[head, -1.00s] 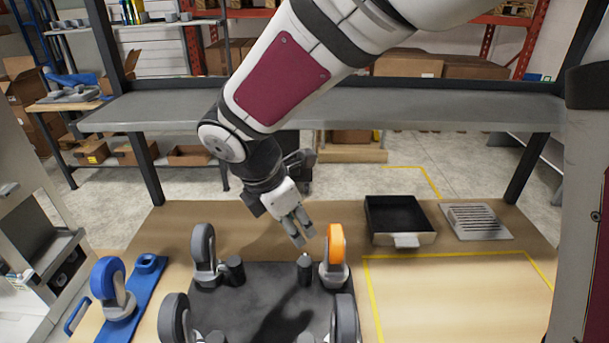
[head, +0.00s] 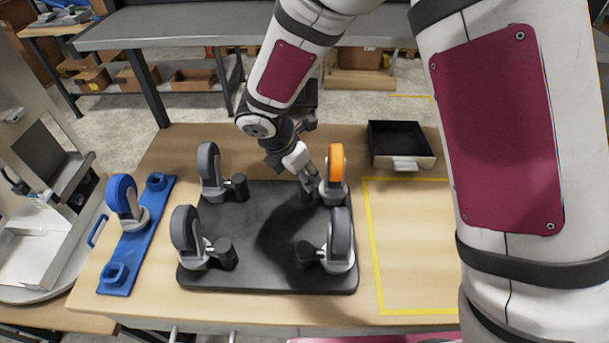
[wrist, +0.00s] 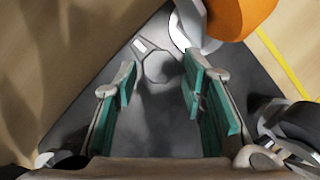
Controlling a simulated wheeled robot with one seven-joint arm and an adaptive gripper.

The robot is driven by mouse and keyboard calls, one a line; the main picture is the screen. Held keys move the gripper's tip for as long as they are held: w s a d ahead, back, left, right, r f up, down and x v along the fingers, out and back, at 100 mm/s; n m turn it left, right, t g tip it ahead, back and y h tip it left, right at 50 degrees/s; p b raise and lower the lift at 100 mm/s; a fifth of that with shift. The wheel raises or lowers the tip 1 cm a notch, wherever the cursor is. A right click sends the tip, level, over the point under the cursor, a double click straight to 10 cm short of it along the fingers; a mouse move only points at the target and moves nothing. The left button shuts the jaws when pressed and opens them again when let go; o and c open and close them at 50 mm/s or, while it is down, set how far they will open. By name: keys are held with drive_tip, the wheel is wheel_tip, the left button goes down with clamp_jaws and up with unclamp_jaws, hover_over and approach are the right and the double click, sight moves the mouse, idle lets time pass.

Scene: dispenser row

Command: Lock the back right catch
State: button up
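A black plate (head: 265,215) carries a caster at each corner. The back right caster has an orange wheel (head: 336,162), and the wheel also shows at the top of the wrist view (wrist: 238,12). A dark round post (wrist: 158,67), apparently its catch, stands beside it, with a small pale mark next to it. My gripper (head: 312,183) is low over the plate, just left of the orange wheel, and hides most of that post in the head view. In the wrist view my gripper (wrist: 160,78) has its teal-padded fingers apart, with the post near the fingertips and nothing clamped.
The other casters have grey wheels, with dark posts beside them. A blue caster (head: 123,195) stands on a blue holder (head: 133,245) at left. A black tray (head: 400,142) lies behind a yellow-outlined free area (head: 420,245) on the right.

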drive_tip(key=shift+x, duration=0.9)
drive_tip(key=c, duration=0.9)
